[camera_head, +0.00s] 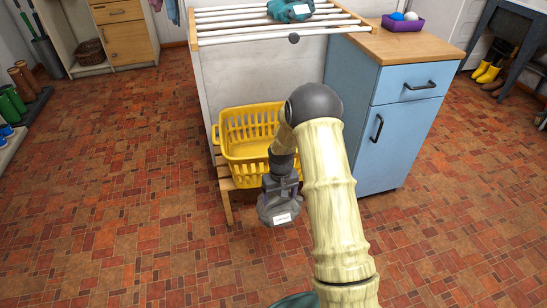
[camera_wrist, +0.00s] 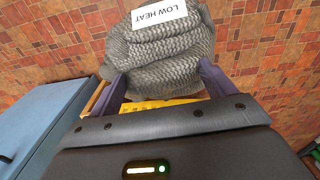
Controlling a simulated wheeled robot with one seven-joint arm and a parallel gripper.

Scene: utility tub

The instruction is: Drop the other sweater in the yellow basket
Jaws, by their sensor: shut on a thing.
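My gripper (camera_head: 281,183) is shut on a grey knitted sweater (camera_head: 279,209), which is folded into a bundle with a white label. In the wrist view the sweater (camera_wrist: 160,50) sits between the two purple-grey fingers, and its label reads LOW HEAT. The yellow basket (camera_head: 235,170) stands behind my gripper, below the drying rack. The sweater hangs in front of the basket's lower right side in the head view, outside its opening. My arm hides the basket's right part. A strip of the yellow basket (camera_wrist: 150,106) shows below the sweater in the wrist view.
A teal folded garment (camera_head: 290,10) lies on the white drying rack (camera_head: 235,30) above the basket. A blue cabinet (camera_head: 405,130) with a wooden top stands close on the right, bearing a purple bin (camera_head: 402,23). The tiled floor at left is clear.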

